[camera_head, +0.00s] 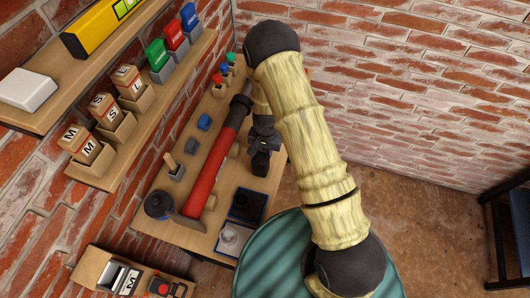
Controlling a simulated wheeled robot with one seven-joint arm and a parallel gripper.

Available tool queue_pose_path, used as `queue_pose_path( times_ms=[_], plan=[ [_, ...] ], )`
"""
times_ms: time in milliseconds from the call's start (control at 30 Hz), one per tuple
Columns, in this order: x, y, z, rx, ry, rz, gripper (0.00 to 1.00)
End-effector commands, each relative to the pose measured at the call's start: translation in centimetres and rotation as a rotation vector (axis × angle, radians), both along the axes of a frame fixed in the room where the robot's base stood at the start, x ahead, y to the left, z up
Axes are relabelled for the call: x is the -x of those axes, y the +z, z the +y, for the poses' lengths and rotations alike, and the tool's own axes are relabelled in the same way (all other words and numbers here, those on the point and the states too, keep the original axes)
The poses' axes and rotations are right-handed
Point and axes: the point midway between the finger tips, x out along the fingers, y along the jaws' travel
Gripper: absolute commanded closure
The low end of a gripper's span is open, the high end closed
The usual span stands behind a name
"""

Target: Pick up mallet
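A long tool with a thick red shaft (211,172) and a black upper end lies diagonally along the middle wooden shelf. It looks most like the mallet, but I cannot be sure. A dark grey piece and a round black part sit at its lower end; I cannot tell whether they belong to it. My gripper (262,160) is dark and hangs over the right side of this shelf, just right of the red shaft. The arm hides part of the shelf there. The fingers are too dark and small to show whether they are open, and contact with the tool cannot be made out.
The middle shelf (223,188) also bears blue blocks, small coloured-top pieces and dark and white boxes at its lower right. Upper left shelves hold lettered blocks, coloured boxes and a yellow level (105,22). Open floor lies right, beside a dark frame (507,225).

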Motion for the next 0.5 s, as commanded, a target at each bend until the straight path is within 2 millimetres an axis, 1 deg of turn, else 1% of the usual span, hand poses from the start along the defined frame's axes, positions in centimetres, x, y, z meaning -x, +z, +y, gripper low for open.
queue_pose_path(
  times_ms=[167, 267, 500],
  plan=[
    [-0.1, 1.5, 0.1, -0.001, 0.0, -0.004, 1.0],
    [-0.1, 2.9, 0.1, -0.001, 0.0, -0.006, 1.0],
    [-0.1, 6.9, 0.1, -0.001, 0.001, -0.006, 1.0]
  ],
)
